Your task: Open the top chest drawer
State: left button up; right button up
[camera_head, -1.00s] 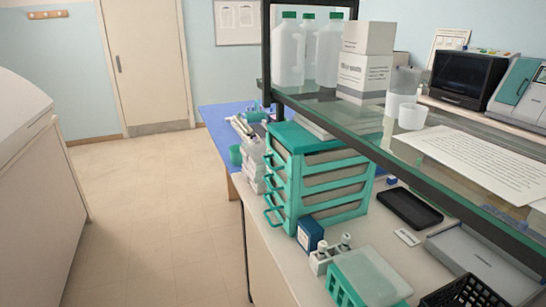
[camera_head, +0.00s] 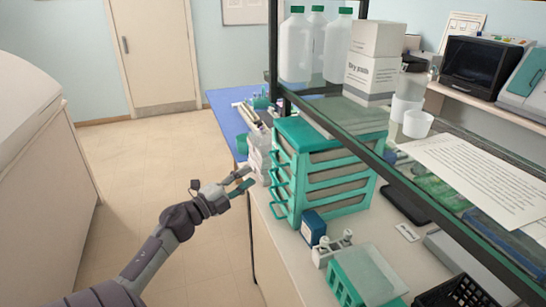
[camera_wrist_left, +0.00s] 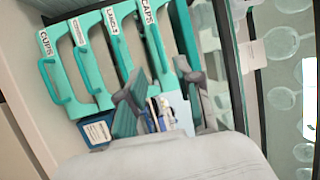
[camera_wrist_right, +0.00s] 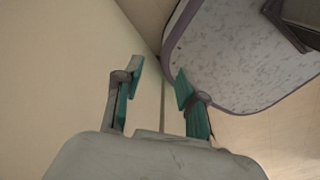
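The teal drawer chest (camera_head: 352,203) stands on the counter under the glass shelf, its several drawers appearing shut. Their loop handles face left, towards the aisle. In the left wrist view the fronts appear turned sideways. The drawer labelled CAPS (camera_wrist_left: 150,12) is at the chest's top end, with a teal handle (camera_wrist_left: 157,45). My left gripper (camera_head: 243,180) is open and empty in the aisle, left of the chest and apart from its handles. Its fingers (camera_wrist_left: 165,105) also show in the left wrist view. My right gripper (camera_wrist_right: 159,85) is open and empty in the right wrist view.
The glass shelf with its dark frame (camera_head: 385,173) overhangs the chest. A blue box (camera_head: 313,228), a white holder (camera_head: 330,249) and a teal-edged box (camera_head: 368,277) stand in front of the chest. The aisle floor (camera_head: 160,150) is clear.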

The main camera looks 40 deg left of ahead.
aim_at(273, 158)
pick_arm(q)
jog(key=shift+w+d+r+p, duration=0.15)
jog(key=shift+w+r+p, duration=0.2)
jog(key=shift+w, duration=1.5)
jog(key=shift+w+d+r+p, duration=0.15)
jog(key=shift+w+p, duration=0.3)
jog(key=shift+w, duration=1.35)
jog(key=shift+w+d+r+p, duration=0.1)
jog(key=shift+w+r+p, duration=0.3)
jog(key=shift+w, duration=1.45)
jog(key=shift+c, duration=0.3)
grip_shut()
jog(key=shift+f, duration=0.1)
